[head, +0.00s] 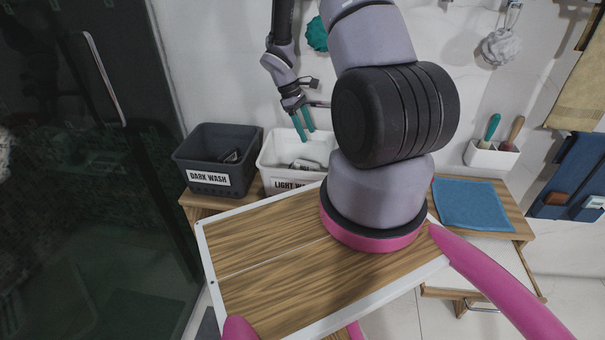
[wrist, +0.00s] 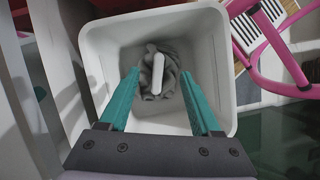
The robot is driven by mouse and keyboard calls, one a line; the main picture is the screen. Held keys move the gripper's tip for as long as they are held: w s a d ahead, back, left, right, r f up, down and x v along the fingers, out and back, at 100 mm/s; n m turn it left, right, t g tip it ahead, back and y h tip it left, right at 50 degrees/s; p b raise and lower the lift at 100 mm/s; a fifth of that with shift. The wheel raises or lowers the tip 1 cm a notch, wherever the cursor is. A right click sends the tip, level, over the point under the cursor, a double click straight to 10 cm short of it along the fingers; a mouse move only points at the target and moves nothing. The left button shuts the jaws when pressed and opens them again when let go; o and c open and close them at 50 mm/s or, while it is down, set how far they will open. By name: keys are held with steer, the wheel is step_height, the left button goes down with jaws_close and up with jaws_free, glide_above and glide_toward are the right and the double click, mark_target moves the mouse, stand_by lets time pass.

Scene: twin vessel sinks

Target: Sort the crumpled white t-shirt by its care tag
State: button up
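In the wrist view, a crumpled greyish-white cloth (wrist: 170,84), which looks like the t-shirt, lies on the floor of a white bin (wrist: 98,50). A white strip (wrist: 158,72) lies on it; no writing is legible. My gripper (wrist: 160,74) has its two teal fingers spread wide with nothing between them, above the cloth. In the head view, my gripper (head: 307,135) points down over the white bin (head: 277,169), labelled "LIGHT W…", its label partly hidden by my arm. Some cloth (head: 303,165) shows inside. A dark grey bin (head: 207,160) labelled "DARK WASH" stands to its left.
A blue cloth (head: 472,204) lies on the wooden counter at right. A white holder (head: 490,156) with two brushes stands behind it. A scrubber (head: 500,46) hangs on the wall. A dark glass panel (head: 80,200) closes off the left side.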

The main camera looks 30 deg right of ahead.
steer(key=v, duration=1)
steer(key=shift+a+r, duration=0.15)
steer(key=shift+r, duration=0.2)
steer(key=shift+w, duration=0.1)
steer(key=s+a+r+m+t+y, duration=0.1)
steer(key=s+a+r+m+t, duration=0.2)
steer(key=r, duration=0.6)
steer(key=s+a+r+m+t+y, duration=0.1)
steer(key=s+a+r+m+t, duration=0.15)
steer(key=s+r, duration=0.5)
steer(key=s+a+r+m+t+y, duration=0.1)
steer(key=s+a+r+m+t, duration=0.15)
steer(key=r, duration=0.85)
steer(key=s+a+r+m+t+y, duration=0.1)
steer(key=s+r+m, duration=0.3)
steer(key=s, duration=0.5)
steer(key=shift+s+a+r+t+y, duration=0.35)
steer(key=shift+a+r+t, duration=0.2)
steer(key=shift+a+t, duration=0.3)
steer(key=shift+w, duration=0.1)
